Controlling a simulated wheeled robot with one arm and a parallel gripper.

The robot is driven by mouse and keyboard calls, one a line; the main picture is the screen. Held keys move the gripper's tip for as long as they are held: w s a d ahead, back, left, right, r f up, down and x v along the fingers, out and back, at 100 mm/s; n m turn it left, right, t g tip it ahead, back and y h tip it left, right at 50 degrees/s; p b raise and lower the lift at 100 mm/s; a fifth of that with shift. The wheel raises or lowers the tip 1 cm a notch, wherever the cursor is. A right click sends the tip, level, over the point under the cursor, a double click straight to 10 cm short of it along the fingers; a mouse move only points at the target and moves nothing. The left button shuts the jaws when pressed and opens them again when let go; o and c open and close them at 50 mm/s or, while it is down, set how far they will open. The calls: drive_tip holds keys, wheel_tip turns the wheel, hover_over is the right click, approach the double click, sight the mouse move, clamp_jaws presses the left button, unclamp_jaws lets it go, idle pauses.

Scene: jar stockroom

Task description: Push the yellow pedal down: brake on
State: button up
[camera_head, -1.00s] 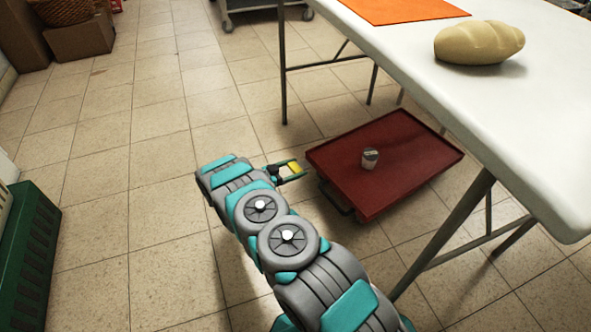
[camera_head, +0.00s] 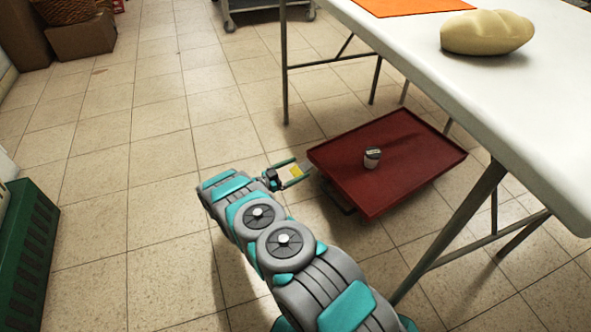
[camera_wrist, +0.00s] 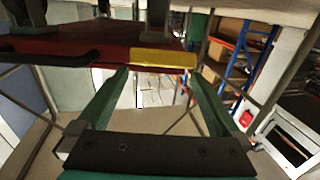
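The yellow pedal (camera_head: 296,171) shows at the left edge of a low dark red cart (camera_head: 425,165). In the wrist view it is a flat yellow bar (camera_wrist: 163,58) against the red cart edge (camera_wrist: 105,48), ahead of my gripper. My gripper (camera_head: 302,167) is open and empty, low beside the cart's left side. In the wrist view its two green fingers (camera_wrist: 160,72) are spread wide, with the pedal just beyond their tips and across the gap. I cannot tell whether they touch it, or how far the pedal is pressed.
A small lidded jar (camera_head: 372,158) stands on the cart. A black bar (camera_wrist: 45,57) sticks out beside the pedal. A white table (camera_head: 480,80) with bread (camera_head: 487,32) and an orange mat stands over the right; its legs are close. A green crate (camera_head: 28,240) is far left.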

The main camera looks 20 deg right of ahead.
drive_tip(key=v, duration=0.7)
drive_tip(key=shift+a+p, duration=0.3)
drive_tip(key=shift+a, duration=0.1)
drive_tip(key=shift+s, duration=0.1)
